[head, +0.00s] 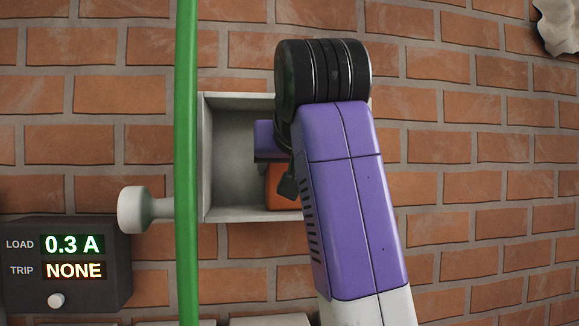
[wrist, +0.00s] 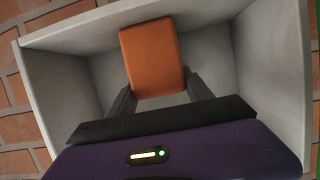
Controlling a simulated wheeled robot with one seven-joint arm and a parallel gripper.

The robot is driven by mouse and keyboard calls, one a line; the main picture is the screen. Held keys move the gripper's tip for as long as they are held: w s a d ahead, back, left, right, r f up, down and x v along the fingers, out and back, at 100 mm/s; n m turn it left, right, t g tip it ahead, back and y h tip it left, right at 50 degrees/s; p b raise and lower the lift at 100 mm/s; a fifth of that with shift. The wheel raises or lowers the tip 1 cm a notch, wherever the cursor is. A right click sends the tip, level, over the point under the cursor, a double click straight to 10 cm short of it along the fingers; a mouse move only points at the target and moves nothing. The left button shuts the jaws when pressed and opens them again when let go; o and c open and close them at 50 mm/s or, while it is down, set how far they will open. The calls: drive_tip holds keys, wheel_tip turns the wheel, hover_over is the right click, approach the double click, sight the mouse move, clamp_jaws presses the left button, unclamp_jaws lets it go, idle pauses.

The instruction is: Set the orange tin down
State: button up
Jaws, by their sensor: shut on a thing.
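The orange tin (wrist: 152,58) is a plain box-shaped block, held between the two dark fingers of my gripper (wrist: 159,92) in the wrist view. It is inside an open grey box (wrist: 262,62) on the brick wall. In the head view the tin (head: 283,188) shows low in the grey box (head: 228,150), partly hidden by my gripper (head: 284,186) and my purple arm. I cannot tell whether the tin touches the box's floor.
A green vertical pole or cable (head: 187,160) crosses in front of the box's left side. A pale round knob (head: 143,209) sticks out left of it. A dark display unit (head: 65,262) reads LOAD 0.3 A and TRIP NONE. A crumpled pale thing (head: 558,25) is at the upper right.

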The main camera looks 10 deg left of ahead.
drive_tip(key=shift+s+r, duration=0.15)
drive_tip(key=shift+s, duration=0.1)
drive_tip(key=shift+w, duration=0.1)
drive_tip(key=o, duration=1.7)
drive_tip(key=shift+o, duration=0.2)
drive_tip(key=v, duration=1.2)
